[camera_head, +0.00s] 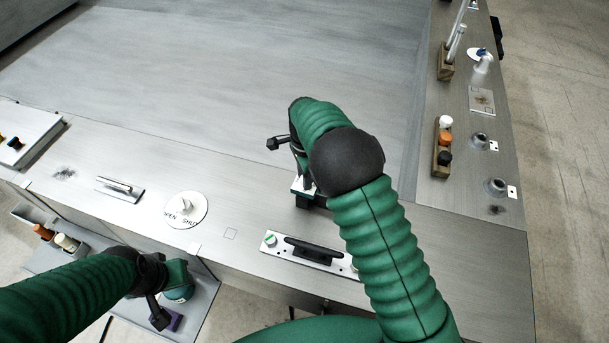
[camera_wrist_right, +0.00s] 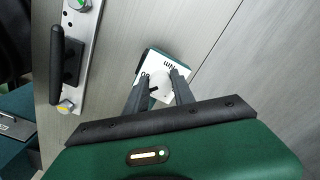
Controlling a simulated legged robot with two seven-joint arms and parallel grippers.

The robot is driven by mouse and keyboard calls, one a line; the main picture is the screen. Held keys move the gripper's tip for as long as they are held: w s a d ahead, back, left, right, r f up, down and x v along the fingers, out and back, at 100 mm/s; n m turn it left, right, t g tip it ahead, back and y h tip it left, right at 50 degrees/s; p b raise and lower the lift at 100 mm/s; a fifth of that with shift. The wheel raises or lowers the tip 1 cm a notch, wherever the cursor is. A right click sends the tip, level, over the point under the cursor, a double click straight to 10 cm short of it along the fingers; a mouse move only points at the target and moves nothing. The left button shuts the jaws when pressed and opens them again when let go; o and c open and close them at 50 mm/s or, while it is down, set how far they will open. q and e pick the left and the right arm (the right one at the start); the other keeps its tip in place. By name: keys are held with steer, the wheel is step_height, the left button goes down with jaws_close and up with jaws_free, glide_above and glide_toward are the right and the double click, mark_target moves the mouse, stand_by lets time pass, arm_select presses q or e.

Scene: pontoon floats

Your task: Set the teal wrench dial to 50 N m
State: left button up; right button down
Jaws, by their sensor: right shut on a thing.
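The teal wrench dial (camera_wrist_right: 163,84) has a white face on a dark teal body and sits on the metal worktop. Upside-down "Nm" lettering and part of a number show in the wrist view, with a small dark mark near the left finger. I cannot read the setting. My right gripper (camera_wrist_right: 160,88) is shut on the dial's knob, one finger on each side. In the head view my right gripper (camera_head: 303,182) points down at the dial (camera_head: 310,201), which my arm partly hides. My left gripper (camera_head: 176,292) is low at the left, its fingers unclear.
A plate with a black handle (camera_head: 312,250) lies close in front of the dial. A round OPEN/SHUT dial (camera_head: 186,210) and a small plate with a bar (camera_head: 119,189) are to the left. A purple block (camera_head: 174,320) is by my left gripper. The worktop behind is clear.

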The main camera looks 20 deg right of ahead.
stand_by(0.3)
steer(key=c, duration=1.1)
jaws_free()
steer(key=shift+o, duration=0.2)
steer(key=shift+r, duration=0.1)
steer(key=shift+r+b, duration=0.3)
steer(key=shift+r, duration=0.1)
step_height(320, 180, up, 16)
steer(key=b, duration=0.3)
